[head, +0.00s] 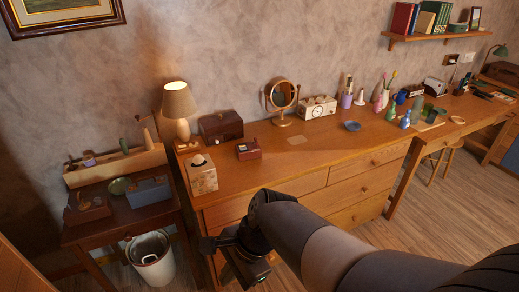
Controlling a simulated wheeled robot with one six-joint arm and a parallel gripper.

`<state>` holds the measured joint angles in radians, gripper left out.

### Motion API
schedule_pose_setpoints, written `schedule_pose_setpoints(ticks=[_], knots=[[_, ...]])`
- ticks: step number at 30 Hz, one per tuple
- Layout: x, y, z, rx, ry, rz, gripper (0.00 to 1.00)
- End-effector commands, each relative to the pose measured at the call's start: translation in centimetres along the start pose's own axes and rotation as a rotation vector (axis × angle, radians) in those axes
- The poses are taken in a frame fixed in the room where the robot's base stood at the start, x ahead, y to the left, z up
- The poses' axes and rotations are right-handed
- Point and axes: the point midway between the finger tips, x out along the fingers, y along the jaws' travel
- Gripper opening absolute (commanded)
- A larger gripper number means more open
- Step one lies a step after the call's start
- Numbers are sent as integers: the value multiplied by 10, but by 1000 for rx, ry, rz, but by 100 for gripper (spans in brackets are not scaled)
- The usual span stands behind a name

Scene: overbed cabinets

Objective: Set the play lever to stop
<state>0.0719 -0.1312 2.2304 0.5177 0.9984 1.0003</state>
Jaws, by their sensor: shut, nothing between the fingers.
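My arm reaches in from the lower right, and its dark end with my gripper (246,264) is low in front of the dresser's left end, below the top. The fingers are small and dark; they look shut and hold nothing. No play lever can be made out clearly. A small red-brown box (249,150) with a little part on top sits near the dresser's front left, above and apart from my gripper. A darker brown box (221,126) stands behind it, by the lamp. I cannot tell which one carries the lever, or its setting.
A tissue box (201,174) stands at the dresser's left corner beside a lit lamp (179,108). A mirror (281,97), cream clock radio (317,107) and blue dish (352,126) stand further right. A low side table (120,210) and a bin (152,262) are left. The dresser's middle front is clear.

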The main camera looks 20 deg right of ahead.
Motion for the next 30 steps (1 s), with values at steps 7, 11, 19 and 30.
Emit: schedule_pose_setpoints(ticks=[7, 11, 19, 30], knots=[[45, -46, -1, 775, -230, 14, 0], [62, -73, -5, 1170, -353, 64, 0], [84, -118, -18, 1768, -552, 209, 0], [86, -131, -22, 1933, -610, 268, 0]])
